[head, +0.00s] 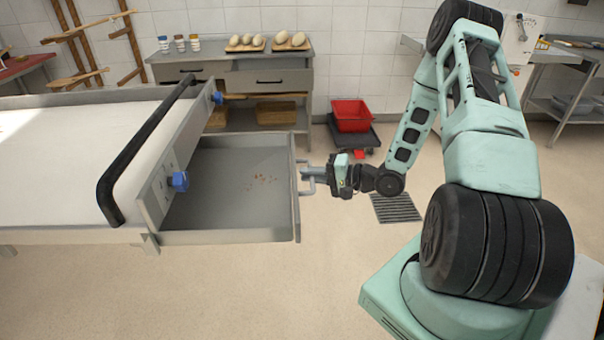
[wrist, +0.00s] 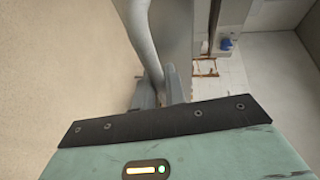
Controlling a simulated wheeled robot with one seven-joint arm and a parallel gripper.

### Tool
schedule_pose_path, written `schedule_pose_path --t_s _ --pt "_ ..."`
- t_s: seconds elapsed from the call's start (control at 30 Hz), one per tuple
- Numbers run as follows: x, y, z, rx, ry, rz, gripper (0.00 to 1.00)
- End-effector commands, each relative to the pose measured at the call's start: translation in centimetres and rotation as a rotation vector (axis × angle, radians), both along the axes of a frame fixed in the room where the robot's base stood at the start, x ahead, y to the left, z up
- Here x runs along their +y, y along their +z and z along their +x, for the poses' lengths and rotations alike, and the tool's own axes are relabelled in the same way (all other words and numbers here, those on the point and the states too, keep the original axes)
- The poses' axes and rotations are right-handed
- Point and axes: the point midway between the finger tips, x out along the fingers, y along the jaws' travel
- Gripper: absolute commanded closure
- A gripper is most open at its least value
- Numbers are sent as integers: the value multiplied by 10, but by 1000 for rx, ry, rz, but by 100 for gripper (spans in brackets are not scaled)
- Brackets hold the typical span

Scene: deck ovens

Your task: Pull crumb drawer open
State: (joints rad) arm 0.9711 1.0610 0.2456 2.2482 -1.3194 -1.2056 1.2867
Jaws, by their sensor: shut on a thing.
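The crumb drawer (head: 225,236) stands pulled out from the end of the white-topped machine (head: 60,150) in the head view. Its grey floor shows, with some brown crumbs (head: 262,180) on it. My gripper (head: 308,174) is at the drawer's front, shut on the drawer's bar handle (head: 304,187). In the wrist view the handle (wrist: 142,40) runs up from between the fingers (wrist: 155,92), and the fingertips are partly hidden by the gripper body.
A black bar (head: 150,145) and blue knobs (head: 179,181) sit above the drawer. A counter (head: 235,80) with loaves stands at the back wall. Floor in front of the drawer is clear.

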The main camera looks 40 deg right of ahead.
Motion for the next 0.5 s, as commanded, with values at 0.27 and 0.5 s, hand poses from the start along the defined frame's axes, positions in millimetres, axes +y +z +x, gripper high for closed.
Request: schedule_pose_path --t_s 0.27,0.5 --pt "-1 0 0 1 -1 -1 100" --pt "0 0 0 0 -1 -1 66"
